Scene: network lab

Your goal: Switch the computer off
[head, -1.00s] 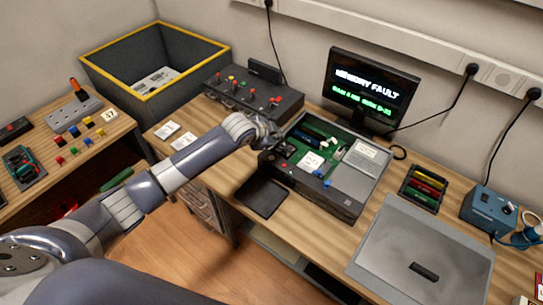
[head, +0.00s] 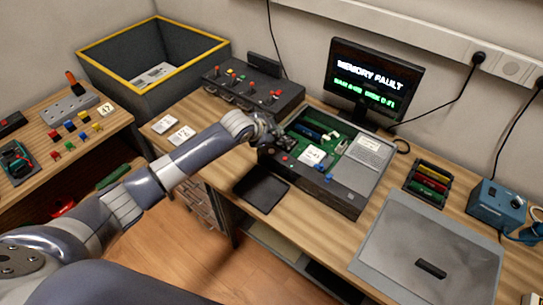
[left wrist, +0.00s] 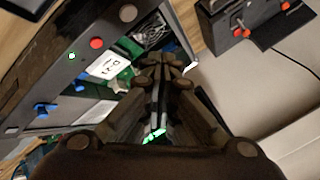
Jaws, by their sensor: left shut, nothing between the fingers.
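The computer (head: 343,196) is an open dark case on the workbench, with its green board and a white label showing. Its front panel has a red button (left wrist: 96,43), a small lit green light (left wrist: 71,56) and blue knobs (left wrist: 42,108) in the left wrist view. The monitor (head: 375,82) behind it is lit and reads "MEMORY FAULT". My left gripper (head: 272,146) is shut and empty at the case's left end. In the left wrist view its closed fingers (left wrist: 160,72) are to the right of the red button, apart from it in the picture. My right gripper is out of view.
A dark switch box (head: 250,97) stands left of the computer. A black pad (head: 262,193) lies in front of it. A rack of coloured modules (head: 428,184), a grey panel (head: 425,245) and a blue station (head: 496,205) are to the right. A yellow-rimmed bin (head: 110,82) stands back left.

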